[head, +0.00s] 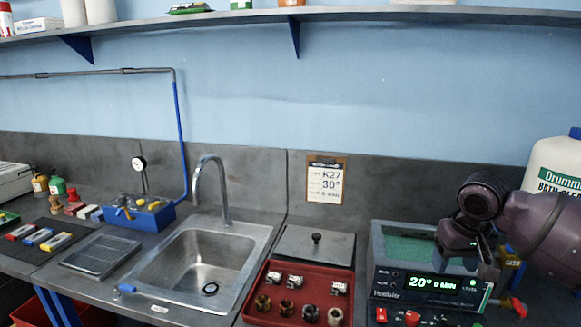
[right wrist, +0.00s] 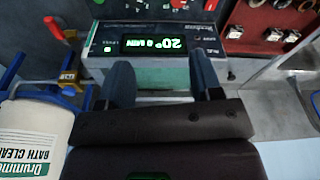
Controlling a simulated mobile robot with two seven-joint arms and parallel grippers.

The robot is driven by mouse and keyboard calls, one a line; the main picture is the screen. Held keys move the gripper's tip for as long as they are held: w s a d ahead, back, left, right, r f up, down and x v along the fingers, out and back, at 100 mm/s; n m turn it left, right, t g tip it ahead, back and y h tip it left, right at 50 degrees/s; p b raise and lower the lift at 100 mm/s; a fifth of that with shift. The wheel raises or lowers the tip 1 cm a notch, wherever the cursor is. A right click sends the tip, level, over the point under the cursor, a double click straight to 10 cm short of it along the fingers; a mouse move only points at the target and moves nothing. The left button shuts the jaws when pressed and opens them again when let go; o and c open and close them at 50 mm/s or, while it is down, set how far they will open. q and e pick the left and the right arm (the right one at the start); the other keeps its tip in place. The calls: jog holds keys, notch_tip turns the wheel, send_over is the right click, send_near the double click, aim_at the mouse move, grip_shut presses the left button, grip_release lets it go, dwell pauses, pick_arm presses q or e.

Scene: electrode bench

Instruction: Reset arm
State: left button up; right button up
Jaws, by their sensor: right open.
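My right gripper (head: 484,262) is at the right of the head view, in front of the grey bath unit (head: 390,272) with a lit green display reading 20° and MIN. In the right wrist view the two fingers of my right gripper (right wrist: 165,82) stand wide apart with nothing between them. The bath unit's display (right wrist: 150,44) shows upside down beyond the fingers. My left gripper is not in either view.
A red tray (head: 262,316) with several metal fittings lies left of the bath unit. A sink (head: 160,270) with a tall faucet is further left. A white bath cleaner jug (head: 553,165) stands close to my right arm. A shelf (head: 370,14) runs above.

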jog(key=s+a+f+n+t+y, duration=0.1)
jog(key=s+a+f+n, duration=0.1)
jog(key=s+a+f, duration=0.45)
jog(key=s+a+f+n+y, duration=0.1)
jog(key=s+a+f, duration=0.2)
jog(key=s+f, duration=0.65)
jog(key=s+d+f+m+t+h, duration=0.1)
jog(key=s+d+f, duration=0.1)
jog(key=s, duration=0.6)
jog(key=s+d+f+m+h, duration=0.2)
jog(key=s, duration=0.6)
pick_arm(q)
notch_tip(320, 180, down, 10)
jog(key=b, duration=1)
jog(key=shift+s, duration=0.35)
pick_arm(e)
jog(key=w+f+t, duration=0.2)
jog(key=f+t, duration=0.1)
jog(key=f, duration=0.8)
jog(key=w+f+n+t+y, duration=0.1)
jog(key=w+f+t, duration=0.2)
jog(key=f, duration=0.8)
jog(key=shift+w+t, duration=0.35)
jog(key=shift+t, duration=0.35)
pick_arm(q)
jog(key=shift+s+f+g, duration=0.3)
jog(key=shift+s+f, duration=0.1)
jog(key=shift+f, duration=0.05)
pick_arm(e)
jog(key=shift+d+f, duration=0.1)
